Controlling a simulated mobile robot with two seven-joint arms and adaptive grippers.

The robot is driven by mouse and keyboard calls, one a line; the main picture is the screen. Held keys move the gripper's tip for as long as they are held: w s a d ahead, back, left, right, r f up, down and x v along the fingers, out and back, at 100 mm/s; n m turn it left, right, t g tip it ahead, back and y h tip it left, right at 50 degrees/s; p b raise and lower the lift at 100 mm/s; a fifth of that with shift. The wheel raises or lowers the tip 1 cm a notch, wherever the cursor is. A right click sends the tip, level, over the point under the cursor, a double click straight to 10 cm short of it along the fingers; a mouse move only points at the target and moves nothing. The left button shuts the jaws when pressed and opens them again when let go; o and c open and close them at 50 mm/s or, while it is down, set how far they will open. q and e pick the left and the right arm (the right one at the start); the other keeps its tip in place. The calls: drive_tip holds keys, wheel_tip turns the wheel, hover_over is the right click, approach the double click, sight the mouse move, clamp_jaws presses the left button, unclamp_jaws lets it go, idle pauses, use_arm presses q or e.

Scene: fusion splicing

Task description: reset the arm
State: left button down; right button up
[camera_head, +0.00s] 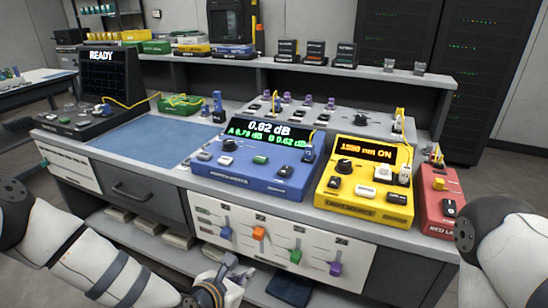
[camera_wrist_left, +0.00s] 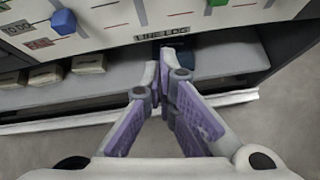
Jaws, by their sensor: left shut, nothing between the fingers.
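My left gripper (camera_head: 232,268) is in front of the bench, low by the slider panel (camera_head: 212,212). In the left wrist view its two purple-padded fingers (camera_wrist_left: 168,58) meet at the tips, with nothing between them. The fingertips point at the lower edge of the panel, near a printed label, and look apart from the sliders. Part of my right arm (camera_head: 500,245) shows at the right edge; its gripper is out of view.
On the bench stand a blue power meter (camera_head: 262,177) reading 0.62 dB, a yellow light source (camera_head: 350,204), a red box (camera_head: 438,222) and a splicer (camera_head: 100,88) showing READY. A blue mat (camera_head: 140,138) lies clear. Boxes lie on the lower shelf (camera_wrist_left: 130,80).

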use_arm(q)
drive_tip(key=s+a+f+m+g, duration=0.1)
drive_tip(key=s+f+m+g, duration=0.3)
drive_tip(key=s+m, duration=0.6)
drive_tip(key=s+a+f+m+g, duration=0.1)
drive_tip(key=s+f+m+g, duration=0.35)
drive_tip(key=s, duration=0.85)
drive_tip(key=s+a+r+m+g+y, duration=0.1)
drive_tip(key=s+a+m+y, duration=0.1)
drive_tip(key=s+a+m, duration=0.3)
drive_tip(key=s+a+r+m+g+y, duration=0.1)
drive_tip(key=s+a+m+g+y, duration=0.1)
drive_tip(key=s+a+m, duration=0.4)
drive_tip(key=s+m, duration=0.4)
drive_tip(key=s, duration=0.2)
drive_tip(key=shift+a+p, duration=0.25)
drive_tip(key=shift+p, duration=0.1)
drive_tip(key=shift+r+g, duration=0.1)
drive_tip(key=shift+g, duration=0.15)
idle(1.3)
